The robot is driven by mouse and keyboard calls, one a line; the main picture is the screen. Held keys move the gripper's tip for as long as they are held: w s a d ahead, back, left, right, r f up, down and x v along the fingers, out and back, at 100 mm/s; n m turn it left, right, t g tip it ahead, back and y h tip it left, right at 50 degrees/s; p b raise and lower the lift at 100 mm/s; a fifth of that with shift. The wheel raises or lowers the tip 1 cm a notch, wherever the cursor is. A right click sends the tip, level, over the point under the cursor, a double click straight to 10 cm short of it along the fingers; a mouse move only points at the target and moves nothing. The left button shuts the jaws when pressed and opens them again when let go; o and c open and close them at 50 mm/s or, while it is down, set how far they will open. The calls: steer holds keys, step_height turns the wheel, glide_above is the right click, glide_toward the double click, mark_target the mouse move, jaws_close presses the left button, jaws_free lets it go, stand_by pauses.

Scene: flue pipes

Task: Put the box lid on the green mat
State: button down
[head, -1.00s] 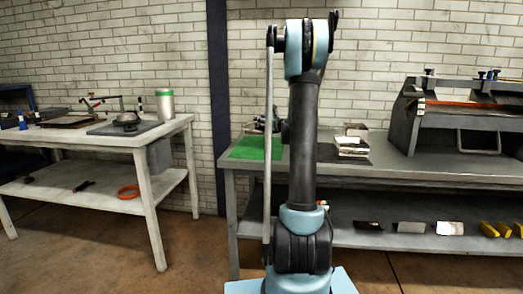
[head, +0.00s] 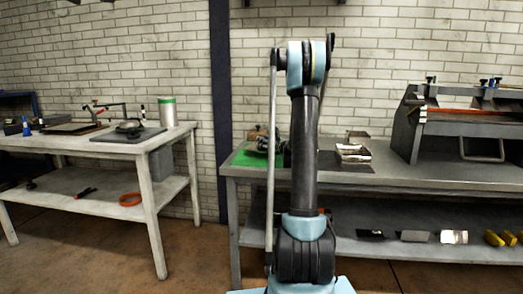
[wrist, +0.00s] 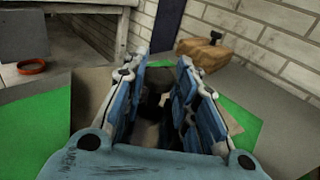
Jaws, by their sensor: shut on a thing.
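The green mat (head: 245,159) lies at the left end of the grey bench, partly hidden behind my arm. It fills both sides of the wrist view (wrist: 35,130). My gripper (wrist: 162,75) is shut on the box lid, a flat grey-brown piece (wrist: 90,93) that shows on both sides of the fingers. The lid is over the mat; whether it touches the mat is not clear. In the head view my gripper (head: 268,144) is a dark shape low over the mat, mostly hidden by my arm, and the lid cannot be made out there.
A brown block (wrist: 205,53) stands by the wall behind the mat. A small open box (head: 353,153) stands on the bench right of my arm, with a large clamp-like machine (head: 465,125) farther right. A separate pale table (head: 75,143) with tools stands at left.

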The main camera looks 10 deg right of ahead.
steer(key=shift+f, duration=1.6)
steer(key=c, duration=1.3)
jaws_free()
